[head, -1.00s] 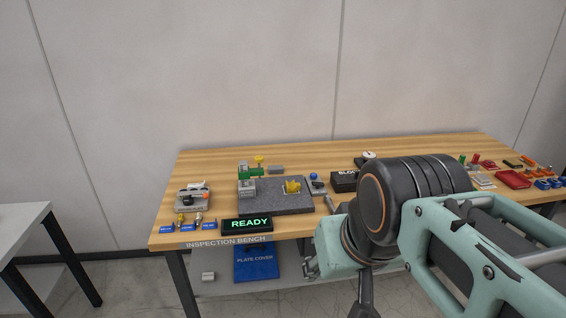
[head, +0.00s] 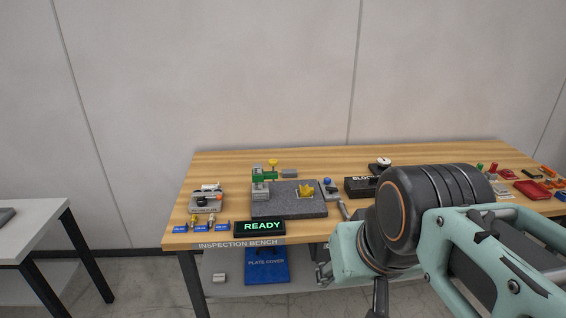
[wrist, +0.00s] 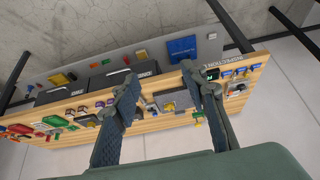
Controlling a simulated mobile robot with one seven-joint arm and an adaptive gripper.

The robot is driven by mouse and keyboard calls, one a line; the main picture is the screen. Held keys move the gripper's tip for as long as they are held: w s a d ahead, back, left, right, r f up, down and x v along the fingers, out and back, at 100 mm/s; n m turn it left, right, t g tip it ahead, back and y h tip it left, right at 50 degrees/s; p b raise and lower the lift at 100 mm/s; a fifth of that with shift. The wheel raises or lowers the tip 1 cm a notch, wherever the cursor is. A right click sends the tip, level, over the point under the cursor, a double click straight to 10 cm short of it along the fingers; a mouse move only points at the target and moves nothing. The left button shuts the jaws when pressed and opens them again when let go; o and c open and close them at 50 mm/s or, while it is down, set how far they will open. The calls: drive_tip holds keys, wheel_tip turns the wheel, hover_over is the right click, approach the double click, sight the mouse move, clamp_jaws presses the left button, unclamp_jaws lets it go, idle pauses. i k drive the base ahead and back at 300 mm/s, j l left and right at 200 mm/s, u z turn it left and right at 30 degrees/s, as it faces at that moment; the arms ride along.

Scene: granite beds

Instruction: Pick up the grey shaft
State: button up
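A slim grey rod-like piece (head: 344,210), which looks like the grey shaft, lies on the wooden bench just right of the dark granite plate (head: 290,208). It is small, so I cannot be sure of its identity. I cannot pick it out surely in the wrist view. My gripper (wrist: 160,72) is open and empty in the wrist view, its two fingers wide apart, with the bench beyond them and well away. In the head view my arm covers the bench's right front part, and most of the gripper is hidden.
The bench (head: 220,165) holds a READY sign (head: 260,227), a black block box (head: 360,187), a green-and-grey stand (head: 262,182) and red trays at right. A blue plate cover (head: 266,265) and a small grey piece (head: 219,278) lie on the lower shelf. A white table (head: 30,232) stands at left.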

sight(341, 204)
drive_tip(key=i+z, duration=0.2)
drive_tip(key=z, duration=0.2)
drive_tip(key=i+j+z, duration=0.1)
drive_tip(key=z, duration=0.35)
drive_tip(key=i+j+z, duration=0.3)
drive_tip(key=i+j, duration=0.35)
